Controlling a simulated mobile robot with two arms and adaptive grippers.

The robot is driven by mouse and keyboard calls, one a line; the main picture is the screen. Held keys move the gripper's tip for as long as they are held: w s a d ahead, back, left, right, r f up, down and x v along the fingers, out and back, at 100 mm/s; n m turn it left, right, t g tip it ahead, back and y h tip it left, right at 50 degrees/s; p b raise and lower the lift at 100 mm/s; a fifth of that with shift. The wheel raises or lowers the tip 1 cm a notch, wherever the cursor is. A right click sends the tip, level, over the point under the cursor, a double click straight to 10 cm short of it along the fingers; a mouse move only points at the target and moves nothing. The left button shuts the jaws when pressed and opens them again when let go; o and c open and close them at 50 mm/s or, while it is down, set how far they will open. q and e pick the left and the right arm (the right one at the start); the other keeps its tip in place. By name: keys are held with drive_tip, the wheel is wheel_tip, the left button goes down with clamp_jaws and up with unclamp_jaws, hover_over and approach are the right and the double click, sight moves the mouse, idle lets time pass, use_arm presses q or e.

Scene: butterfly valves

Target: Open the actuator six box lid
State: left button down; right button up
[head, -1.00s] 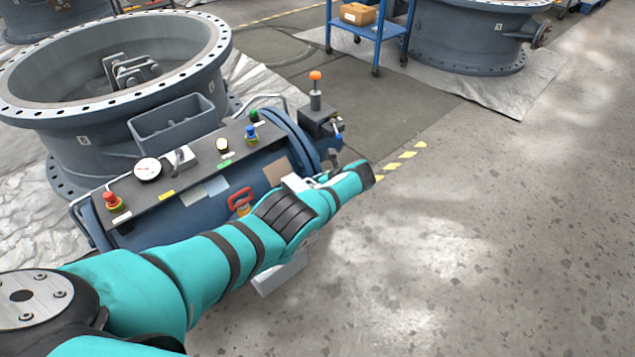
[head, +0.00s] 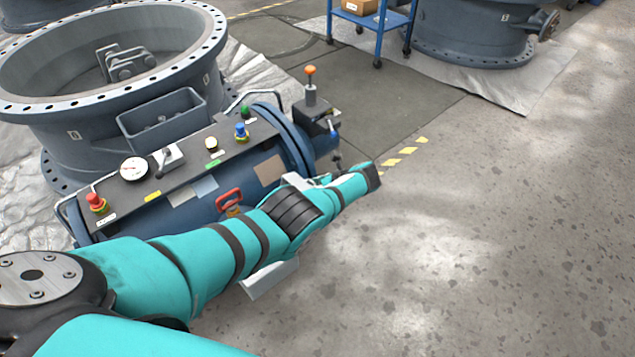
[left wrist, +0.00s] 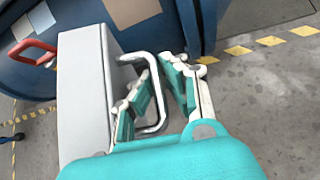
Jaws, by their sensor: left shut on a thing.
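The light grey actuator box (head: 268,281) hangs on the near side of the blue actuator cylinder, mostly hidden behind my left arm in the head view. In the left wrist view the grey box (left wrist: 84,95) stands at the left, with a pale U-shaped handle (left wrist: 161,108) on its right-hand face. My left gripper (left wrist: 159,70) has its fingers on both sides of the handle bar and is shut on it. In the head view my arm hides the fingers. No gap between lid and box can be made out. My right gripper is not in view.
The blue actuator (head: 185,205) has a red handle (head: 229,199), a gauge (head: 134,168) and several buttons along its top. A large grey valve ring (head: 75,135) stands behind it. A blue cart (head: 372,22) is at the back. The floor at the right is clear.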

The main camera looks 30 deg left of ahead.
use_arm(q)
drive_tip(key=shift+w+d+f, duration=0.2)
drive_tip(key=shift+d, duration=0.05)
drive_tip(key=c, duration=1.6)
unclamp_jaws()
drive_tip(key=shift+f, duration=0.1)
drive_tip(key=shift+c, duration=0.2)
drive_tip(key=v, duration=1.2)
